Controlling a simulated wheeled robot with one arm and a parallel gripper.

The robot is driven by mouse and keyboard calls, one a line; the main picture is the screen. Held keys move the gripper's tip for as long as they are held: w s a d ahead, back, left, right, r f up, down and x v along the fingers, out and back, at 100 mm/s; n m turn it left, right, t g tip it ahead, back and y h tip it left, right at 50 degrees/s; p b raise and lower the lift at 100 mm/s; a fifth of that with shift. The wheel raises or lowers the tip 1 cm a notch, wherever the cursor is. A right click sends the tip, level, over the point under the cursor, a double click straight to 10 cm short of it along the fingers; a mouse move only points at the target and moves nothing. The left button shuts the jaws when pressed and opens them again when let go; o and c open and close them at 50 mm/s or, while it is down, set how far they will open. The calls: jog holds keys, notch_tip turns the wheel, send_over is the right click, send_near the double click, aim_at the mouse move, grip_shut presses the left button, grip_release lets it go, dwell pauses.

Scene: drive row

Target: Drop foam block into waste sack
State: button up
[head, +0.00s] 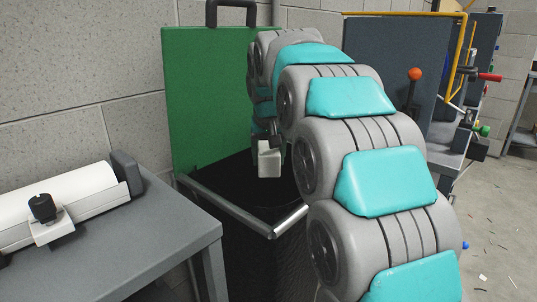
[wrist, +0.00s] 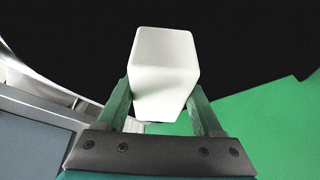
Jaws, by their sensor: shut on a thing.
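The white foam block (head: 269,160) is held in my gripper (head: 268,145), over the open mouth of the black waste sack (head: 240,255) in the head view. In the wrist view the foam block (wrist: 163,72) sits between the two fingers of my gripper (wrist: 160,108), which are shut on its sides. The sack hangs from a metal frame (head: 228,209) with its mouth open. Its inside is dark, and its bottom cannot be seen. My arm hides the right part of the sack.
A green panel (head: 205,95) stands upright behind the sack. A grey table (head: 140,245) with a white roll (head: 60,192) is at the left. At the right is a dark cabinet (head: 395,50) with an orange-knobbed lever (head: 414,75). Small scraps lie on the floor at right.

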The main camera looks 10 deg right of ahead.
aim_at(269, 150)
jog(key=o, duration=1.4)
jog(key=shift+c, duration=0.2)
jog(key=shift+r, duration=0.1)
jog(key=v, duration=0.7)
jog(key=shift+s+r+b, duration=0.15)
jog(key=shift+r+b, duration=0.15)
jog(key=shift+s, duration=0.1)
